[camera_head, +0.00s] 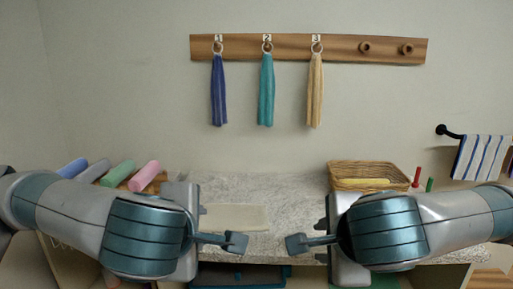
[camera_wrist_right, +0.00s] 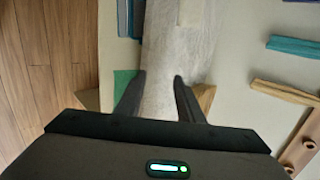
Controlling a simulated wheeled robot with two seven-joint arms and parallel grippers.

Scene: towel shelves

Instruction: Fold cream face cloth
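The cream face cloth (camera_head: 235,217) lies flat on the grey speckled counter (camera_head: 285,190). My left arm covers its left end. A pale patch at the top of the right wrist view (camera_wrist_right: 190,12) appears to be part of it. My left gripper (camera_head: 236,242) is just in front of the cloth at the counter's front edge; it shows side-on, so its opening is hidden. My right gripper (camera_head: 298,243) is to the right of the cloth, apart from it. The right wrist view shows its two fingers (camera_wrist_right: 160,88) spread with nothing between them.
A wicker basket (camera_head: 368,176) stands at the back right beside red and green pegs. Rolled towels (camera_head: 145,176) lie at the left. Blue, teal (camera_head: 266,90) and yellow towels hang from a wall rack (camera_head: 340,48). A striped towel (camera_head: 481,157) hangs at the right. The counter's middle is clear.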

